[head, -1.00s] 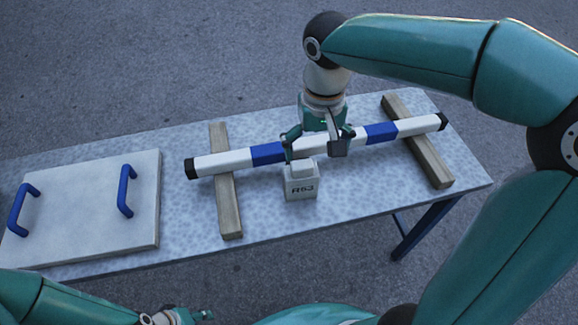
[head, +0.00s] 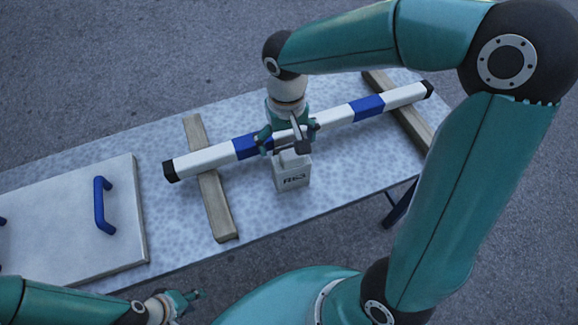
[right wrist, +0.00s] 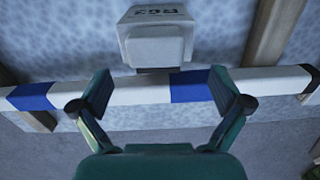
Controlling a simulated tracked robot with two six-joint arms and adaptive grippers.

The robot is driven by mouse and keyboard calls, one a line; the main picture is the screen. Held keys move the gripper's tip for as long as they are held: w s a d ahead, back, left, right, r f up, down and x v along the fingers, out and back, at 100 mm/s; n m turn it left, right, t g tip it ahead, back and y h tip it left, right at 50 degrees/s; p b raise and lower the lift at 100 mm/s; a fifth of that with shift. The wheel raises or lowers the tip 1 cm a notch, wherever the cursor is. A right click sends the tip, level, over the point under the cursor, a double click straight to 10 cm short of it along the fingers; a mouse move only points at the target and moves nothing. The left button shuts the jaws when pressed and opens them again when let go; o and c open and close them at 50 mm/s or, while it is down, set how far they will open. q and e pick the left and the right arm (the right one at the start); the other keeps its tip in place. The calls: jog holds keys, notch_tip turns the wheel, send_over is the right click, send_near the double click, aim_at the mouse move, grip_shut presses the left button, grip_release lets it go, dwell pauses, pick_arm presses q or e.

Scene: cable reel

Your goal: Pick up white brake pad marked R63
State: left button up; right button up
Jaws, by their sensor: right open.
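The white brake pad (head: 292,178) marked R63 stands upright on the speckled table, in front of the blue-and-white bar. In the right wrist view the brake pad (right wrist: 158,38) is at the top middle, beyond my fingertips, with its marking upside down. My right gripper (head: 290,140) is open above the bar, just behind the pad. In the right wrist view my right gripper (right wrist: 167,90) has its fingers spread wide with nothing between them but the view of the bar. My left gripper (head: 180,300) is at the bottom left, away from the pad; its jaws are too small to judge.
The blue, white and black-capped bar (head: 203,160) rests across two wooden blocks (head: 217,205) (head: 403,115). A pale board (head: 125,220) with blue handles (head: 103,205) lies on the left of the table (head: 270,220). The table top right of the pad is clear.

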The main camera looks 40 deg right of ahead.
aim_at(290, 170)
jog(key=shift+f, duration=0.9)
jog(key=f, duration=0.2)
jog(key=s+f, duration=0.1)
jog(key=f, duration=0.1)
jog(key=shift+s+f, duration=0.1)
jog(key=shift+f, duration=0.55)
jog(key=c, duration=1.5)
jog(key=shift+r, duration=0.1)
jog(key=shift+c, duration=0.4)
